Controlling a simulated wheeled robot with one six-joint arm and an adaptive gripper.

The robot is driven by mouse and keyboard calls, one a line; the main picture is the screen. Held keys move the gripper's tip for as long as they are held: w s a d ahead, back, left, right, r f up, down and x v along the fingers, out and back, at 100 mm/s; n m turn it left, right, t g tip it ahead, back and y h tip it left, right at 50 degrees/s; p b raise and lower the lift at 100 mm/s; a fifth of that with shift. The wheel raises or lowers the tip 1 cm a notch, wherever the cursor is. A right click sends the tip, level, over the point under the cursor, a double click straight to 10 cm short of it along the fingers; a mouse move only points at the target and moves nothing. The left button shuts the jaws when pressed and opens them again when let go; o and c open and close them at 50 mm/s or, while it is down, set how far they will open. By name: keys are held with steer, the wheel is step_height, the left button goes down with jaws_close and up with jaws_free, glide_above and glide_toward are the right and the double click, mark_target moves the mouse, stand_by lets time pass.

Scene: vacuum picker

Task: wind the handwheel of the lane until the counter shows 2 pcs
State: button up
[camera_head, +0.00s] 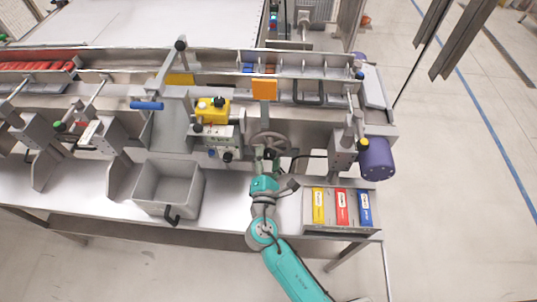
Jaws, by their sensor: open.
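The grey handwheel (270,140) is on the front of the machine, right of the middle of the view. My gripper (265,161) is open just below and in front of the wheel's lower rim. My wrist hides part of the area below the wheel, and I cannot tell whether the fingers touch the rim. A small panel (213,142) with knobs is left of the wheel. I cannot make out any counter digits at this size.
A grey open bin (168,188) with a black hook handle stands on the bench at left. A tray with yellow (318,206), red (342,207) and blue (364,208) boxes lies at right. A purple cylinder (377,159) juts out at the right end. A yellow box (211,110) sits above the panel.

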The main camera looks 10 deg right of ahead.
steer(key=shift+w+d, duration=0.2)
steer(key=shift+w, duration=0.4)
steer(key=c, duration=1.1)
steer(key=shift+c, duration=0.2)
steer(key=shift+m, duration=0.3)
steer(key=m, duration=0.3)
steer(key=shift+m, duration=2.5)
